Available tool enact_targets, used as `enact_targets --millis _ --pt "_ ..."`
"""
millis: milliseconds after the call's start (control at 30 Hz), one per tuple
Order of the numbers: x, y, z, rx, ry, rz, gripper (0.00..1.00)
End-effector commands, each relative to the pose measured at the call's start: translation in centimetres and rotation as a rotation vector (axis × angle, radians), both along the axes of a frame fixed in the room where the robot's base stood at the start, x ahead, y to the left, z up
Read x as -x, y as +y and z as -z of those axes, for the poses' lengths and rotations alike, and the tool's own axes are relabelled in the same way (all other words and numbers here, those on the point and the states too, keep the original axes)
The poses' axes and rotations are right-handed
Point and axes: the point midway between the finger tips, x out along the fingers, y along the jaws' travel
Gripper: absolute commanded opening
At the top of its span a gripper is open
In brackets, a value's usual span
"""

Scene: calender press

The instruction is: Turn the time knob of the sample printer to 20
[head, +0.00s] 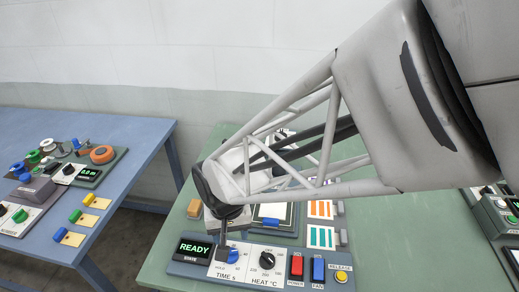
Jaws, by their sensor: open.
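The sample printer's control panel (205,272) lies at the front of the green table, with a display (194,248) reading READY. Its time knob (233,257) is blue and sits above the label TIME s. My gripper (226,240) points down over it, with a dark finger at the knob's left side. The jaws are open; whether a finger touches the knob is too small to tell. The finger hides part of the dial, and I cannot read the knob's setting. The black heat knob (266,261) is just to the right.
Right of the knobs are a red switch (296,267), a blue switch (318,270) and a yellow release button (341,276). Behind the panel are a framed plate (272,216) and colored strips (320,237). A blue table (130,150) with other devices stands left.

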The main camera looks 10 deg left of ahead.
Motion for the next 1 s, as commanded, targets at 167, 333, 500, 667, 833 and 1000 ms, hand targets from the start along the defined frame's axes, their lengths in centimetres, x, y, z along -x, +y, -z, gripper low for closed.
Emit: enact_targets --millis 167,333,500,667,833,1000 --pt "0.3 0.6 0.4 0.002 0.002 -0.007 0.54" --pt "0.3 0.6 0.4 0.002 0.002 -0.007 0.54" --pt "0.3 0.6 0.4 0.002 0.002 -0.007 0.54" --pt "0.3 0.6 0.9 0.002 0.003 -0.007 0.54" --pt "0.3 0.6 2.3 0.004 0.005 -0.007 0.54" --pt "0.3 0.6 4.3 0.004 0.004 -0.007 0.54"
